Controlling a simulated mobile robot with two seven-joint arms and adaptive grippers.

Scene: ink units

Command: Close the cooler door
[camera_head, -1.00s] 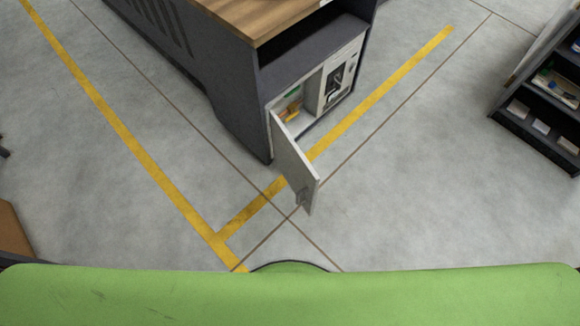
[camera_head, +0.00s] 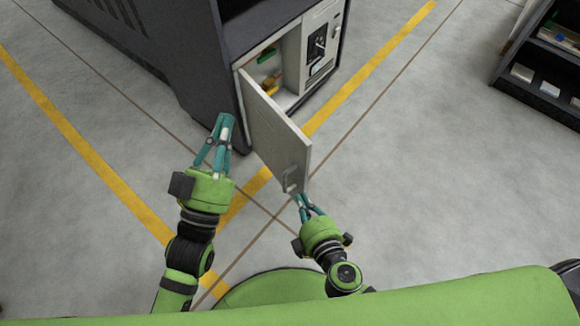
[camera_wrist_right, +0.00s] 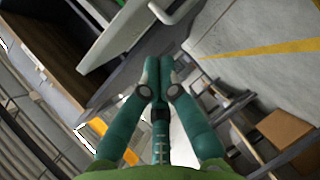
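The cooler (camera_head: 293,50) is built into a dark cabinet, and its pale door (camera_head: 272,135) stands wide open, swung out toward me from its left edge. A handle (camera_head: 290,180) is near the door's free lower corner. The door and handle also show at the top of the right wrist view (camera_wrist_right: 120,35). My left gripper (camera_head: 224,120) is left of the door, in front of the cabinet corner, fingers together and empty. My right gripper (camera_head: 302,199) is just below the handle, fingertips together and empty; I cannot tell whether it touches the door.
The dark cabinet (camera_head: 185,60) stands behind the door. Green and yellow items (camera_head: 270,85) show inside the cooler. A dark shelf (camera_head: 540,75) with small boxes stands at the right. The grey floor (camera_head: 430,180) between is clear, with yellow lines.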

